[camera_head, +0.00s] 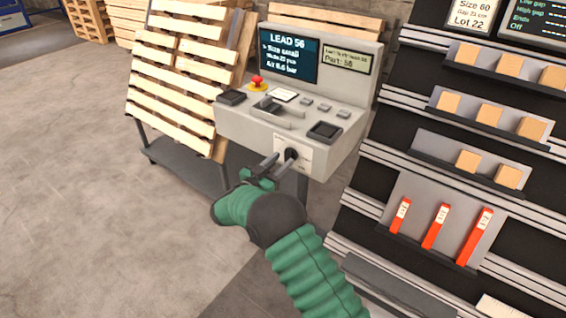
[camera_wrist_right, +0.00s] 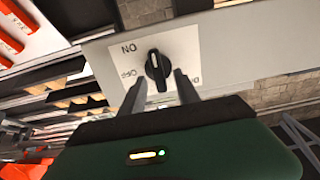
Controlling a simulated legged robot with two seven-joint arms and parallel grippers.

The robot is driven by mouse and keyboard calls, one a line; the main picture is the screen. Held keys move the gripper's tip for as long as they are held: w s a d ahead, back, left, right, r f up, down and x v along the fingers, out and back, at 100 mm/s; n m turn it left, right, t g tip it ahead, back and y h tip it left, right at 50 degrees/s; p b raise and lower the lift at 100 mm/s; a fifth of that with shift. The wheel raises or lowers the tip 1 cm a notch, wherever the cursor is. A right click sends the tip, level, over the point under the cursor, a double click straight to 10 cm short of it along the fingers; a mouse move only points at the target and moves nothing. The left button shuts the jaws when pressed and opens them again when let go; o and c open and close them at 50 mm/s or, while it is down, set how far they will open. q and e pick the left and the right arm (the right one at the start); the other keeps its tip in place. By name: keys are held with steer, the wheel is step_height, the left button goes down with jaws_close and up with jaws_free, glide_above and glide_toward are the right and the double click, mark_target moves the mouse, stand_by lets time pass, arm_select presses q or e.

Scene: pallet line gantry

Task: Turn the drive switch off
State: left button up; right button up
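The drive switch is a black rotary knob (camera_head: 291,154) on a white label plate (camera_head: 283,146) on the console's front face. In the right wrist view the knob (camera_wrist_right: 155,70) stands long and upright in the picture, with a small light mark near its upper end. ON and OFF are printed to its left, and a third label is partly hidden by a finger. My right gripper (camera_head: 272,165) is open in front of the plate. Its two fingers (camera_wrist_right: 160,77) point at the knob, one on each side; contact is not clear. My left gripper is not in view.
The grey console (camera_head: 232,125) carries a LEAD 56 screen (camera_head: 289,55), a red stop button (camera_head: 257,83) and a raised handle. Pallets (camera_head: 172,85) lean on a cart at left. A rack (camera_head: 475,150) with wooden blocks and red tags stands close at right.

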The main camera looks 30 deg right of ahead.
steer(key=x, duration=0.2)
steer(key=shift+d+f, duration=0.15)
steer(key=shift+d, duration=0.1)
steer(key=shift+a, duration=0.1)
steer(key=shift+c, duration=1.1)
jaws_close()
